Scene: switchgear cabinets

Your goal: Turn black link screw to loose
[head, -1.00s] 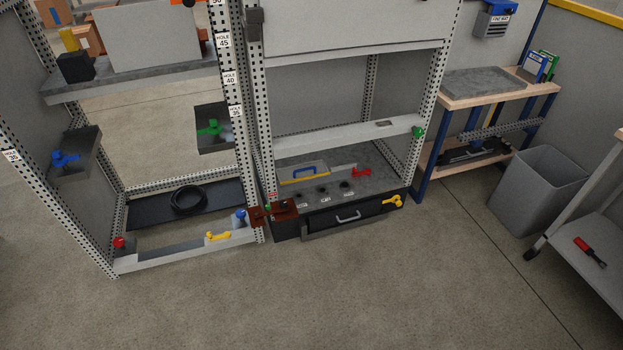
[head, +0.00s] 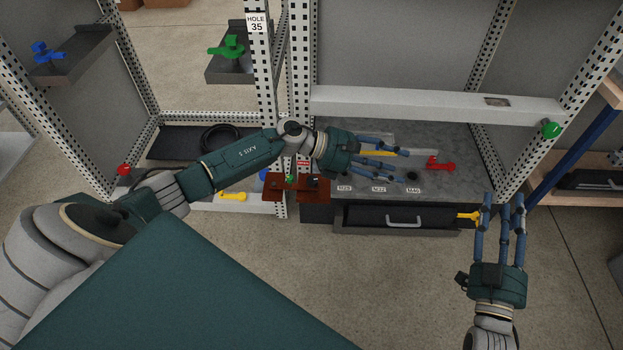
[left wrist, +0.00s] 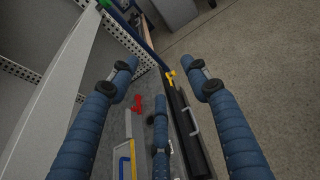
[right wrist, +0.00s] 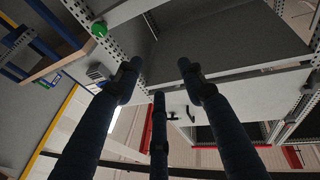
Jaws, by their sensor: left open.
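A red-brown link plate (head: 275,194) joins the two cabinet frames at their lower front corner. It carries a green screw (head: 290,179) and a small dark piece, apparently the black link screw (head: 313,181), at its right part; its turn position is too small to tell. My left gripper (head: 398,170) is open and empty, to the right of the plate, above the right cabinet's grey base deck. Its fingers point right, away from the plate. My right gripper (head: 503,202) is open and empty in front of the cabinet's right corner, fingers pointing away from me. Neither wrist view clearly shows the plate.
A red handle (head: 440,164) lies on the deck with labelled dark holes, beside a yellow-and-blue tool (left wrist: 126,160). Below is a black drawer (head: 445,220), with a yellow handle (head: 468,216) at its right. A white crossbar (head: 420,104) spans above. A black cable coil (head: 222,138) lies left.

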